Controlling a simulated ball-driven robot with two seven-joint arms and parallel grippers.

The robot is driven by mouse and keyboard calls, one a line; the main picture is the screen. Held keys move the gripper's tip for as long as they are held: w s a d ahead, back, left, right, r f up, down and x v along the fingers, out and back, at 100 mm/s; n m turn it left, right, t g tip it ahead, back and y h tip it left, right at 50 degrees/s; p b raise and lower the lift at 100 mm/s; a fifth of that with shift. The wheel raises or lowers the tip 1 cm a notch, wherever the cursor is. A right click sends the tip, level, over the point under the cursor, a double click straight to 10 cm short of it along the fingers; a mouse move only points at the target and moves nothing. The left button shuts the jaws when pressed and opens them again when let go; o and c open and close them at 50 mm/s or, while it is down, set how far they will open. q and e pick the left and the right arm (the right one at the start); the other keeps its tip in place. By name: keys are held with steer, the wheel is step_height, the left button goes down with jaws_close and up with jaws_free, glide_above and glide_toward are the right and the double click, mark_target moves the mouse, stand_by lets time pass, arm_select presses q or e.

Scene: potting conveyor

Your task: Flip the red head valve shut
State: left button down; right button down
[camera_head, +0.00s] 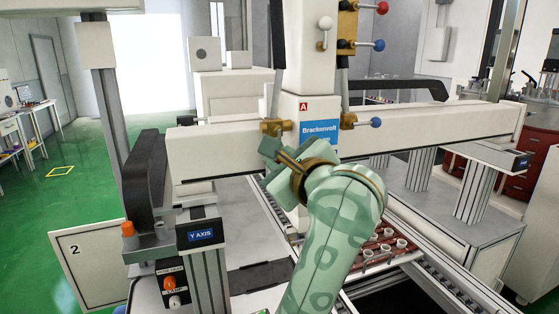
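A red ball knob (382,8) sits on a short stem at the right of the brass block (348,30), high on the white column, at the top edge of the view. Its stem points sideways to the right. A blue knob (379,45) is below it on the same block. My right gripper (270,155) is at the lower left of the column, well below and left of the red knob and apart from it. Its fingers are small and partly hidden by the hand, so I cannot tell whether they are open. My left gripper does not show.
A white knob (325,22) is left of the brass block. Lower brass valves flank the column; the right one has a blue knob (375,123). A white crossbeam (440,128) runs behind my arm. A tray of pots (366,262) lies below.

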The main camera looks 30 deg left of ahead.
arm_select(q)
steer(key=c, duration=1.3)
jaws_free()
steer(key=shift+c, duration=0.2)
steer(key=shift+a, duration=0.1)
